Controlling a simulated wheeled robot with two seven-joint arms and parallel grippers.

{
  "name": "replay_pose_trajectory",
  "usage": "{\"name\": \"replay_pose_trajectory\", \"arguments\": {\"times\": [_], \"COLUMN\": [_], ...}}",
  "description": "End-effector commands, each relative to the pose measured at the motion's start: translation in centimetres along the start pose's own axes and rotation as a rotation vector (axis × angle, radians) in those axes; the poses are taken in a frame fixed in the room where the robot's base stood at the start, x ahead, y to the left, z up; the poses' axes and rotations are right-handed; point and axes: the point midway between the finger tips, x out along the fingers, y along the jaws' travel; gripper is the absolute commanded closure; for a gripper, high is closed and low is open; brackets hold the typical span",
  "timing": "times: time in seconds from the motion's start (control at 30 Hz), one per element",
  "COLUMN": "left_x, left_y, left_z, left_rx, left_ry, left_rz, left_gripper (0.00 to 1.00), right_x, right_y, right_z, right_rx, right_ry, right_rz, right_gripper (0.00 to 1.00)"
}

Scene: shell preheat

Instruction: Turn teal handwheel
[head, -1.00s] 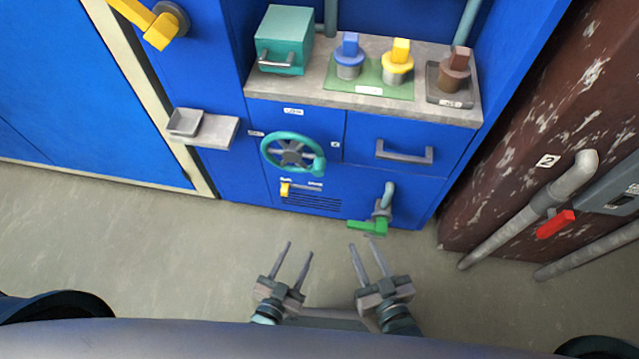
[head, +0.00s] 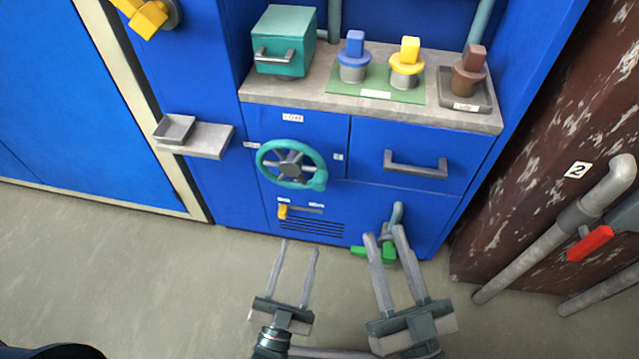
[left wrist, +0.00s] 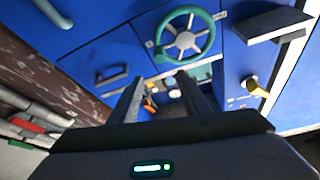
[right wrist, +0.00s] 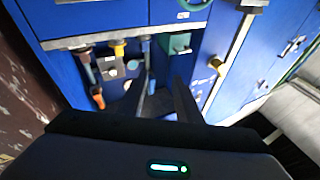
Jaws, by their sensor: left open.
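The teal handwheel (head: 291,181) is on the blue cabinet front, below a small label. It has a grey hub with spokes and a teal knob at its lower right. It also shows in the left wrist view (left wrist: 218,38), and part of its rim is at the top of the right wrist view (right wrist: 193,7). My left gripper (head: 300,247) is open and empty, below the wheel in the head view and apart from it. My right gripper (head: 385,233) is open, in front of the green-handled valve (head: 388,252), which its fingers partly hide. I cannot tell whether they touch it.
A drawer handle (head: 415,166) sticks out right of the wheel. A small grey shelf (head: 208,140) juts out to the left. A yellow slider (head: 283,211) is below the wheel. Pipes and a red lever (head: 590,243) are at the right.

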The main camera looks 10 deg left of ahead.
Motion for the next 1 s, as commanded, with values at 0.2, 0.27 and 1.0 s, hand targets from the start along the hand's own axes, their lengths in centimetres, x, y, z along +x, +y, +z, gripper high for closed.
{"name": "replay_pose_trajectory", "arguments": {"times": [0.2, 0.27, 1.0], "left_x": [0.7, 1.2, 13.4], "left_y": [0.0, 0.0, 0.0], "left_z": [0.0, 0.0, 0.1], "left_rx": [0.000, -0.001, -0.001], "left_ry": [0.000, 0.001, 0.002], "left_rz": [0.000, -0.001, -0.001], "left_gripper": [0.57, 0.57, 0.57], "right_x": [0.0, 0.0, -0.3], "right_y": [0.0, 0.0, -0.4], "right_z": [0.0, 0.0, -1.6], "right_rx": [0.000, 0.000, -0.002], "right_ry": [0.002, 0.003, 0.096], "right_rz": [0.000, 0.000, -0.006], "right_gripper": [0.69, 0.69, 0.69]}}
